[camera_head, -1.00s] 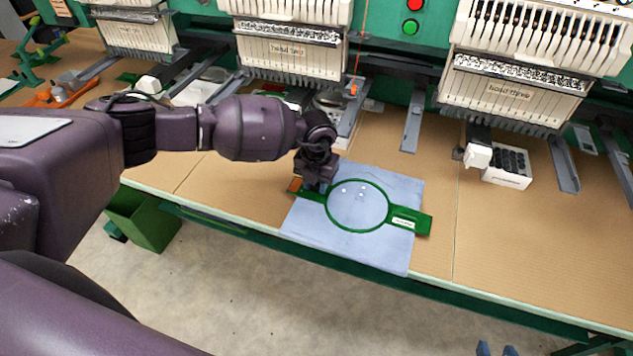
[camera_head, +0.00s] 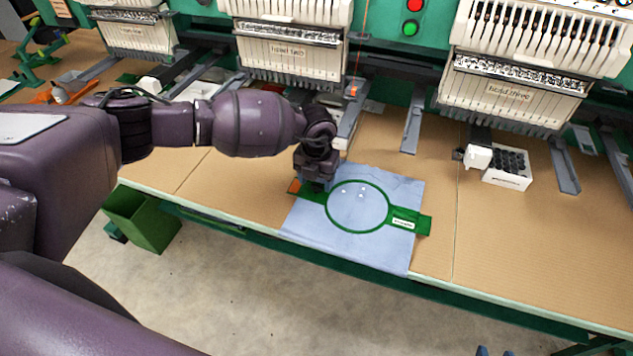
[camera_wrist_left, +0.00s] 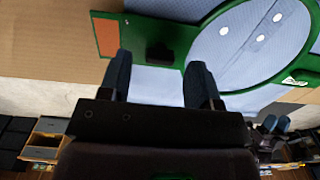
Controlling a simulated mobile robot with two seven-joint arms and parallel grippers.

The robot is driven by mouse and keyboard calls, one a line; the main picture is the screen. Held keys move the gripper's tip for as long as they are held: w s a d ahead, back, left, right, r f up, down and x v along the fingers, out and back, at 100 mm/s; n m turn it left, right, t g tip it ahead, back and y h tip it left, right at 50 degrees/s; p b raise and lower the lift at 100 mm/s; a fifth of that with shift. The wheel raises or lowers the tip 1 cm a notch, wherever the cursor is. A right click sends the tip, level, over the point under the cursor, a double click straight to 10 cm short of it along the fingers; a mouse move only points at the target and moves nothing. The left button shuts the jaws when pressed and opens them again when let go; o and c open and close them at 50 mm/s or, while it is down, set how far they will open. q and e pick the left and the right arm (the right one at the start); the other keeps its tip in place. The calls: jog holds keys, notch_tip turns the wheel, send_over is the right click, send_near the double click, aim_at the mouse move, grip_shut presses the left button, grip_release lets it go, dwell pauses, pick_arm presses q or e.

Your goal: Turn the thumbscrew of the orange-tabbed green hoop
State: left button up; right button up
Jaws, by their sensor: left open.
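The green hoop (camera_head: 333,219) lies on a light blue cloth (camera_head: 385,254) on the table. Its left tab carries an orange patch (camera_head: 294,186), and its right tab has a white label. In the left wrist view the orange patch (camera_wrist_left: 107,38) is left of a dark thumbscrew (camera_wrist_left: 160,53) on the green tab. My left gripper (camera_head: 314,188) is over this tab. Its blue fingers (camera_wrist_left: 158,75) are apart, with nothing held, and the thumbscrew shows in line with the gap. In the head view the gripper hides the thumbscrew. Two blue tips of my right gripper (camera_head: 496,351) show apart at the bottom edge.
Embroidery heads (camera_head: 290,55) line the back, with grey arms (camera_head: 411,130) reaching over the table. A white box with dark round items (camera_head: 507,170) stands at the right. A green bin (camera_head: 148,222) is below the front edge. Cardboard-coloured table right of the cloth is clear.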

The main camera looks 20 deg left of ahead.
aim_at(317, 186)
pick_arm(q)
notch_tip(317, 186, up, 9)
jog(key=shift+r, duration=0.15)
dwell(0.4)
